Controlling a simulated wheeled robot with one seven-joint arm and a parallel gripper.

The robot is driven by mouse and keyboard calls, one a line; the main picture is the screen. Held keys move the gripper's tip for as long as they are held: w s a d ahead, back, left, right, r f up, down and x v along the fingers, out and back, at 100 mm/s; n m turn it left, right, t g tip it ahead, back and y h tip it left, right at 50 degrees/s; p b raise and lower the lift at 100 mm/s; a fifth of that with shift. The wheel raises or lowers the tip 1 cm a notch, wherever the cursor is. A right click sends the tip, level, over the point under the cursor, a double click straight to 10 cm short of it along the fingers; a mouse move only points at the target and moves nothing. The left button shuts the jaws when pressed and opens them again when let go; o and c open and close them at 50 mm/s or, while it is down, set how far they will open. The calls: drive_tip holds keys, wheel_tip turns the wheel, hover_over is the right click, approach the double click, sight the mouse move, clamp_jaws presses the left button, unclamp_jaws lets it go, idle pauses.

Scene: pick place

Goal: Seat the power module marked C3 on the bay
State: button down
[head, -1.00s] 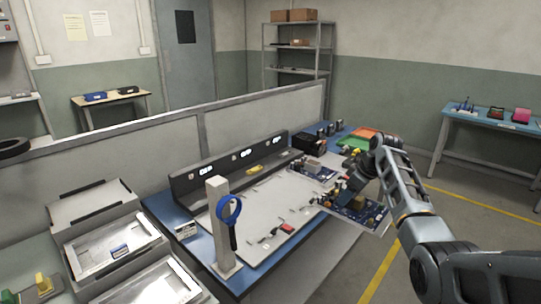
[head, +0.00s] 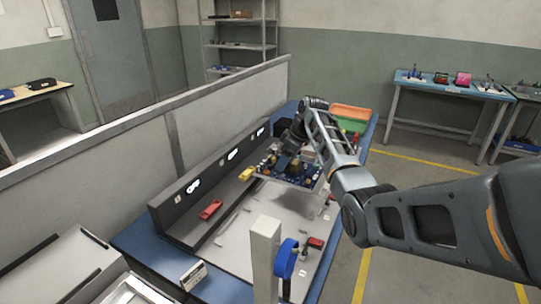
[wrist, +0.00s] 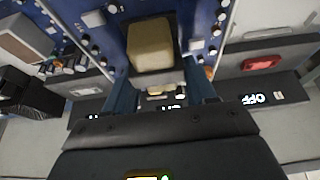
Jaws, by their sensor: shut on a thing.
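My gripper (head: 290,160) is shut on a tan block (wrist: 152,45) that stands on a blue circuit board, the power module (head: 285,176). The board is populated with small parts and shows blue in the wrist view (wrist: 110,45). It is held above the pale bench plate, with a shadow beneath it. No C3 mark is readable. The bay (head: 175,212) appears to be the long dark grey console with lit displays along the partition; one display reads OFF in the wrist view (wrist: 257,98). My gripper and arm hide part of the console's far end.
A red part (head: 211,209) and a yellow part (head: 246,174) sit along the console. A pale post (head: 265,255) with a blue ring (head: 286,258) stands in front. A red-topped clamp (head: 315,243) is right of it. Orange (head: 350,113) and green trays lie at the far end.

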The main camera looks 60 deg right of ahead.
sight(284, 172)
drive_tip(key=shift+w, duration=0.2)
wheel_tip(284, 172, down, 5)
drive_tip(key=b, duration=0.4)
drive_tip(key=shift+f+b, duration=0.15)
drive_tip(key=shift+b, duration=0.25)
drive_tip(key=shift+f+b, duration=0.45)
drive_tip(key=shift+f, duration=0.5)
drive_tip(key=shift+s+f, duration=0.1)
drive_tip(key=shift+f, duration=0.9)
idle(1.8)
drive_tip(key=shift+c, duration=1.4)
unclamp_jaws()
drive_tip(key=shift+f, duration=0.1)
drive_tip(key=shift+s+f, duration=0.1)
drive_tip(key=shift+c, duration=0.3)
drive_tip(key=c, duration=0.3)
